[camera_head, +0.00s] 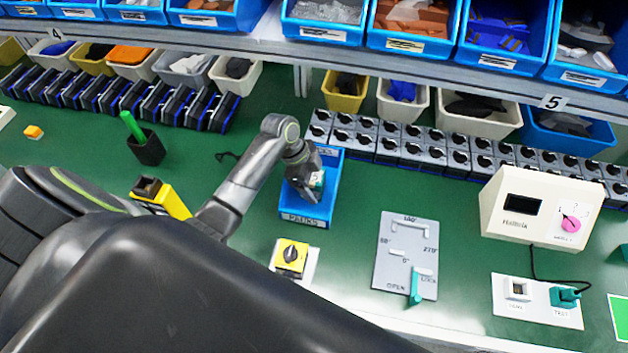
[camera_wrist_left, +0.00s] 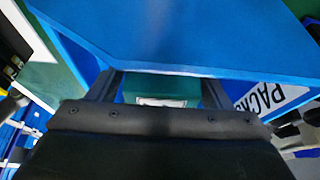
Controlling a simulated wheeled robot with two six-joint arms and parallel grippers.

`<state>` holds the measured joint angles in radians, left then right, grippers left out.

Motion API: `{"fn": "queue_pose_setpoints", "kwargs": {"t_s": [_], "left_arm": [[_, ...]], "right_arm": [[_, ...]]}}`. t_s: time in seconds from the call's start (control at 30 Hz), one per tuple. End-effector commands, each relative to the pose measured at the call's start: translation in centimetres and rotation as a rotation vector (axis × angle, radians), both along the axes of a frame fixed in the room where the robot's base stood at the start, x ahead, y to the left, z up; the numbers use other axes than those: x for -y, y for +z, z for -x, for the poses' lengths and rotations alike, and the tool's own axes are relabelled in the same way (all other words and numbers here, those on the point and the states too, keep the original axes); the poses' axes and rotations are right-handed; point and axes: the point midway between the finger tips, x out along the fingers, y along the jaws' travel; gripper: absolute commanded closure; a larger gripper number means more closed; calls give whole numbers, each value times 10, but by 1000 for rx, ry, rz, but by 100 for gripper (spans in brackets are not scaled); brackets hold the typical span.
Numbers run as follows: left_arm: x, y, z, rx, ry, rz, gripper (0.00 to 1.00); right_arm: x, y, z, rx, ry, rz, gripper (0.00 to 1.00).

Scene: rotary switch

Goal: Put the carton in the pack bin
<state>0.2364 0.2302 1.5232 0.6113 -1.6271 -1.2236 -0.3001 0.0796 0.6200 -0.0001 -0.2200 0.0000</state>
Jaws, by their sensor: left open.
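The blue pack bin (camera_head: 325,165) stands on the green bench in the middle of the head view. Its label faces the front, and its blue wall (camera_wrist_left: 190,40) fills much of the left wrist view. My left gripper (camera_head: 309,190) is over and inside the bin's opening. The carton, small and teal with a white label (camera_wrist_left: 150,91), shows between the two open fingers in the left wrist view. A bit of it (camera_head: 317,179) shows beside the gripper in the head view. Whether it rests on the bin floor is hidden. My right gripper is not in view.
A switch plate (camera_head: 406,255) with a teal lever lies right of the bin, and a yellow rotary switch (camera_head: 291,257) lies in front. A white tester (camera_head: 535,210) stands further right. Rows of switches and parts bins line the back. A black cup (camera_head: 147,149) stands left.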

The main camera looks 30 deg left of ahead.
Motion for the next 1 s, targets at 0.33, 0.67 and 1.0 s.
{"fn": "queue_pose_setpoints", "kwargs": {"t_s": [0.33, 0.67, 1.0], "left_arm": [[-24, 54, 4, 7, -1, -6, 28], [-43, 104, 10, 3, 0, -3, 28], [-45, 111, 11, 1, 0, 0, 28]], "right_arm": [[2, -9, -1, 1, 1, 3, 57], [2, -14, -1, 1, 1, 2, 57], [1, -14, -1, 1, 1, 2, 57]]}}
